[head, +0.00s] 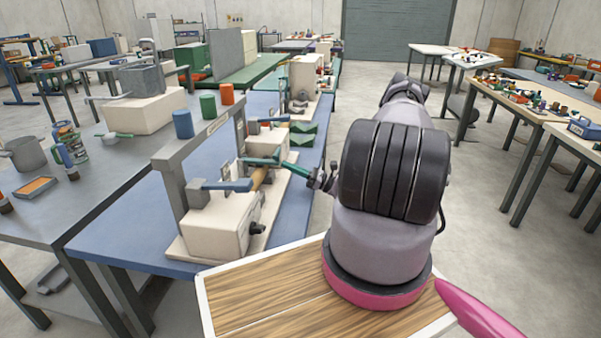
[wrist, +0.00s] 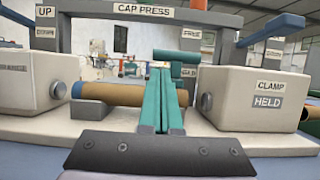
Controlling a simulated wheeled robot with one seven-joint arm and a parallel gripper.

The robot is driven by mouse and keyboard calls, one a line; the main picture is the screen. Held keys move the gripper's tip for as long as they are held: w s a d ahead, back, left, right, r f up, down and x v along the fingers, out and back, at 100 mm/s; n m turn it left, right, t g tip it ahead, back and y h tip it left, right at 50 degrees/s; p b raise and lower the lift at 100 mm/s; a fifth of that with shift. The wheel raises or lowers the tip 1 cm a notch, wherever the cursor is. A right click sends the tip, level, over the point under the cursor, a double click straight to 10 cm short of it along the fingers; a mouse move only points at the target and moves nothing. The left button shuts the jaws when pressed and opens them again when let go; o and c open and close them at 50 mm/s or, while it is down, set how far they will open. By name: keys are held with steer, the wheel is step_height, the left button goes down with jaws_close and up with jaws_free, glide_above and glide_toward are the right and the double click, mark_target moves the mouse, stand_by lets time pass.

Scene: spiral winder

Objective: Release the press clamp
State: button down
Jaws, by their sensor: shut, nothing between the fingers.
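The cap press stands on a blue bench (head: 140,225). Its arch, signed "CAP PRESS" (wrist: 147,13), spans two cream housings. In the wrist view the right housing (wrist: 240,90) bears labels "CLAMP" and "HELD" (wrist: 267,102). A blue lever (wrist: 272,28) shows above it. The left housing (wrist: 30,90) has an "UP" label on the post above. A brown tube (wrist: 115,95) with a blue end lies between the housings. My gripper (wrist: 163,85) has its green fingers together, empty, pointing into the gap at the tube. In the head view it (head: 291,168) is at the press's right side.
A grey bench (head: 60,205) with cans and a tray is at the left. More laden tables (head: 530,110) stand at the right. Open floor (head: 530,270) lies at the right.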

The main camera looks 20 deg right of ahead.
mark_target(277, 155)
steer(key=shift+x, duration=1)
steer(key=shift+w+a+r+g+h, duration=0.1)
steer(key=shift+r+g+h, duration=0.2)
steer(key=shift+r, duration=0.4)
steer(key=shift+a+r+g+h, duration=0.1)
steer(key=shift+r+g+h, duration=0.1)
steer(key=shift+r+h, duration=0.35)
steer(key=r+h, duration=0.1)
steer(key=a+r+g+h, duration=0.1)
steer(key=r, duration=0.1)
steer(key=w+r+g+h, duration=0.1)
steer(key=r, duration=0.1)
steer(key=shift+a, duration=0.35)
steer(key=w+a+r+g+h, duration=0.4)
steer(key=w+a+r, duration=0.4)
steer(key=a, duration=0.3)
steer(key=shift+a+h, duration=0.35)
steer(key=shift+h, duration=0.5)
